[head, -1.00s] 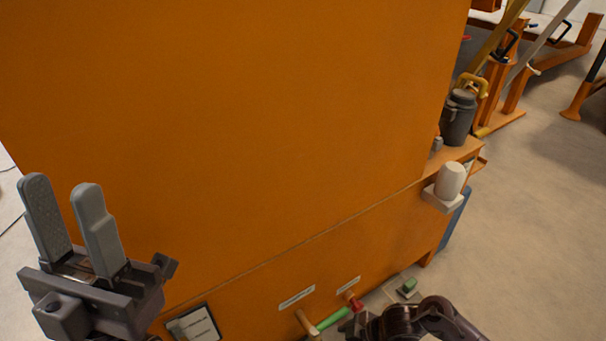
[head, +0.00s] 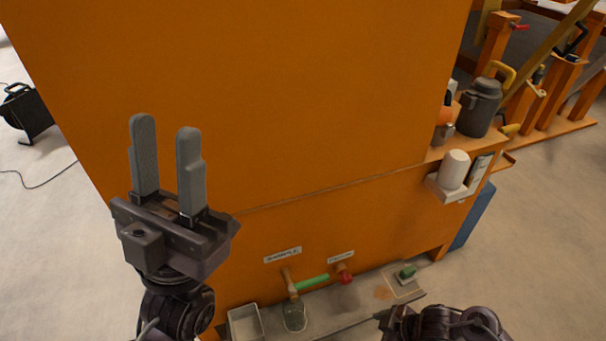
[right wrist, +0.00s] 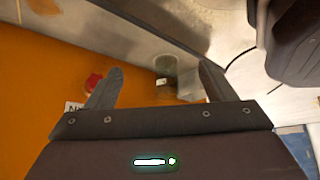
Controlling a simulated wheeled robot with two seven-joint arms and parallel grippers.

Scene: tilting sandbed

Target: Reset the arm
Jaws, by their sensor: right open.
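My left gripper (head: 166,126) is raised in front of the large orange panel in the head view. Its two grey fingers point up, apart, with nothing between them. My right arm shows only as dark links at the bottom right of the head view; its gripper is outside that picture. In the right wrist view my right gripper (right wrist: 161,70) has its fingers wide apart and empty. Beyond them are a red knob (right wrist: 93,82) and a glass jar (right wrist: 165,75).
The orange panel (head: 270,110) fills the middle. Low on it are a green-handled tap (head: 312,283) and the red knob (head: 344,274), above a grey ledge (head: 345,310). A white cylinder (head: 454,170) sits on a side bracket. Open floor (head: 530,220) lies to the right.

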